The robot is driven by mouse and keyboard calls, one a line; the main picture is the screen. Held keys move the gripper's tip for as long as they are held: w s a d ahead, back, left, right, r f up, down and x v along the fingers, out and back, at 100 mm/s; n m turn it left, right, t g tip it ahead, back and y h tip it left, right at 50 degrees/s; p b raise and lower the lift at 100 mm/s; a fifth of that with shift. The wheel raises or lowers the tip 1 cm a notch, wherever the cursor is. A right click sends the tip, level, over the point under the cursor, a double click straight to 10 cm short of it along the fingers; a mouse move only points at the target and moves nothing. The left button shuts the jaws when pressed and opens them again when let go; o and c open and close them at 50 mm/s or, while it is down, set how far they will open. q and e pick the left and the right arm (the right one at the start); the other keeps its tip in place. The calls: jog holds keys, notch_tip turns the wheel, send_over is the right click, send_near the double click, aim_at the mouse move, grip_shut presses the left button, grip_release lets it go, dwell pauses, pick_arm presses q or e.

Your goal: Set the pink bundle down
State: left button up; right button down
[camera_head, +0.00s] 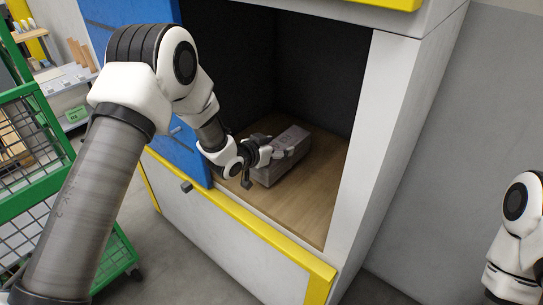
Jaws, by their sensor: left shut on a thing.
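The bundle (288,168) is a block-shaped stack that looks grey with a faint pinkish tint. It is inside the open cabinet, at or just above the wooden floor (310,205); I cannot tell whether it touches. My left gripper (283,154) reaches in from the left and is shut on the near left side of the bundle. The fingers and wrist hide part of that side. Of my right arm, only white links show at the right edge; its gripper is out of view.
The cabinet has a yellow front sill (255,228), a white right side post (372,130) and a blue door panel (178,150) at the left. Bare wooden floor lies in front of the bundle. A green wire cart (42,185) stands at the far left.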

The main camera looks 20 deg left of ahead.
pick_arm(q)
jog(key=shift+w+f, duration=0.15)
jog(key=shift+f, duration=1.55)
jog(key=o, duration=1.8)
jog(key=shift+f, duration=0.15)
